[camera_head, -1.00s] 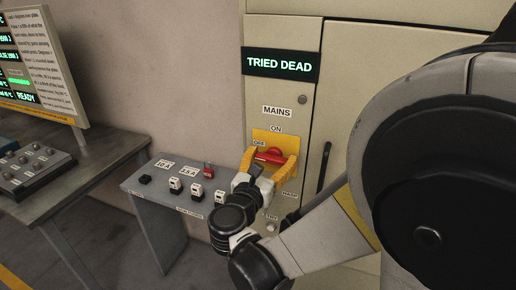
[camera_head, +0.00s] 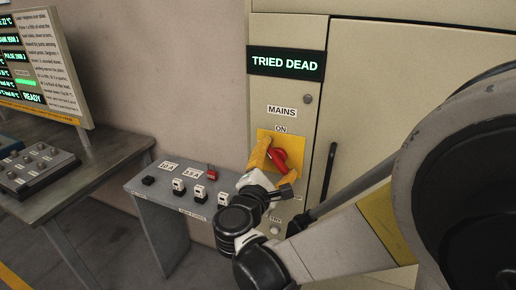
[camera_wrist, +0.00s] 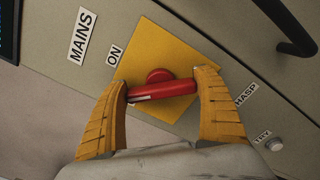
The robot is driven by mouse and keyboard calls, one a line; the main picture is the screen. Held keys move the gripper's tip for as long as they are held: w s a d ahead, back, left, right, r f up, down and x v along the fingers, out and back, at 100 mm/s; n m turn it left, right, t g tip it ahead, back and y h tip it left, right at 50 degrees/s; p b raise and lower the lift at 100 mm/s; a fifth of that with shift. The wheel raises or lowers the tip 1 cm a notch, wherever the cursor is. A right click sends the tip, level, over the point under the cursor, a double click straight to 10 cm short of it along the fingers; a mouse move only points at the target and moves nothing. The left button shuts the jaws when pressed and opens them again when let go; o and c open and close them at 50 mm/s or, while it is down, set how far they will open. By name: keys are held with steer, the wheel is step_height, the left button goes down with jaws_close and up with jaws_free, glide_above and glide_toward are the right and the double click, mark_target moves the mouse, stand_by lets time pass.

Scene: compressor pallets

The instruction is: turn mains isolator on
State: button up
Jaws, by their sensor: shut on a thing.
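The mains isolator is a red rotary handle (camera_head: 279,160) on a yellow plate (camera_head: 296,141), below the MAINS and ON labels on the cabinet. The handle also shows in the wrist view (camera_wrist: 165,89), standing out from the yellow plate (camera_wrist: 152,50). My gripper (camera_head: 270,158) is at the handle, with its yellow fingers on either side. In the wrist view my gripper (camera_wrist: 163,88) is shut on the handle's two ends. The handle lies at a slant on the plate. The OFF label is hidden in both current views.
A TRIED DEAD sign (camera_head: 286,63) is lit on the cabinet. HASP (camera_wrist: 246,94) and TRY (camera_wrist: 262,135) labels sit beside the plate. A black door handle (camera_head: 329,170) is to the right. A grey switch console (camera_head: 165,190) stands left, beside a table (camera_head: 90,172).

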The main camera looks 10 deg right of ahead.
steer(key=m, duration=0.4)
steer(key=shift+s+f+m+b, duration=0.1)
steer(key=shift+f+m+b, duration=0.1)
steer(key=shift+m+b, duration=0.1)
steer(key=shift+d+f+m, duration=0.1)
steer(key=shift+m, duration=1.8)
steer(key=o, duration=1.1)
steer(key=shift+s, duration=0.1)
steer(key=v, duration=1.2)
